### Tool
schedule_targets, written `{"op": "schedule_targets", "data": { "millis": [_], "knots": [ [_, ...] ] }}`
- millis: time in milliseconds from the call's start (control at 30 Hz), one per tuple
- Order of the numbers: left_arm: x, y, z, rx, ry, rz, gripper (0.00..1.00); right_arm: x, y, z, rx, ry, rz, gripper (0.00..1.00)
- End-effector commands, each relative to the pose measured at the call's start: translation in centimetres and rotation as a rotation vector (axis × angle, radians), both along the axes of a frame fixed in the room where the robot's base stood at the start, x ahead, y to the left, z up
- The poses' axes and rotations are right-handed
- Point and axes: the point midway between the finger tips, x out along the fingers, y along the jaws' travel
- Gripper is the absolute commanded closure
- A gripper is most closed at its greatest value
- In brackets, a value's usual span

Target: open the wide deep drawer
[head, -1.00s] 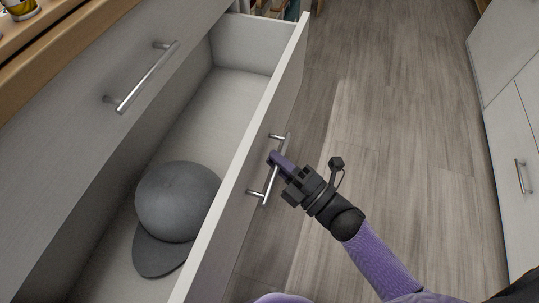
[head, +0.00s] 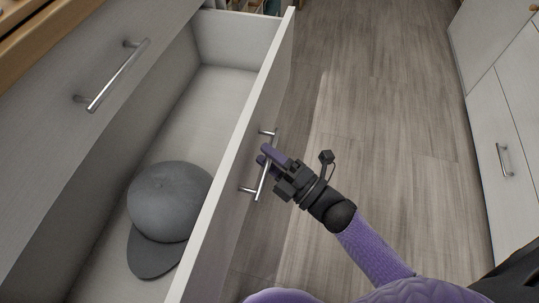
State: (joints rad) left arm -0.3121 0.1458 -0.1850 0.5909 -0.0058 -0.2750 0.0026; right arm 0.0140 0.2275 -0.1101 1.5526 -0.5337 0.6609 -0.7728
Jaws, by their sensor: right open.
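The wide deep drawer (head: 236,152) is pulled well out, and its light grey interior shows. A grey cap (head: 170,203) lies inside on the drawer floor. The drawer's metal bar handle (head: 263,178) is on its front. My right gripper (head: 265,155) is at this handle, with its purple fingers open and around or beside the bar; I cannot tell whether they touch it. My left gripper is not in view.
A closed drawer with a bar handle (head: 117,77) is above and left, under a wooden counter edge (head: 45,35). Wooden floor (head: 370,120) is clear to the right. White cabinets (head: 500,90) stand at the far right.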

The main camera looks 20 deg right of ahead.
Motion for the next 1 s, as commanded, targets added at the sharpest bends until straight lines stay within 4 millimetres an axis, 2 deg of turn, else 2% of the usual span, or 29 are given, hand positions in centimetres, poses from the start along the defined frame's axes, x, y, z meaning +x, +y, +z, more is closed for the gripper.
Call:
{"op": "schedule_targets", "data": {
  "millis": [233, 500, 600, 733, 1000],
  "knots": [
    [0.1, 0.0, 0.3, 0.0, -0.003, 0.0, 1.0, -0.6, -0.4, 0.0, 0.0, 0.0, -0.001, 0.47],
    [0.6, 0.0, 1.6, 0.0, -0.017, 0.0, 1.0, -6.2, -3.7, -1.3, -0.001, 0.002, -0.001, 0.47],
    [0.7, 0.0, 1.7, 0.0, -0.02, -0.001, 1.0, -7.6, -4.5, -1.7, -0.001, 0.001, 0.0, 0.47],
    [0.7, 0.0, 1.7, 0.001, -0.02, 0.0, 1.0, -8.3, -5.0, -2.0, 0.0, 0.0, 0.0, 0.47],
    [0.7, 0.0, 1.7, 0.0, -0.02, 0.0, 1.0, -8.3, -5.0, -2.0, 0.0, 0.0, 0.0, 0.47]
  ]
}}
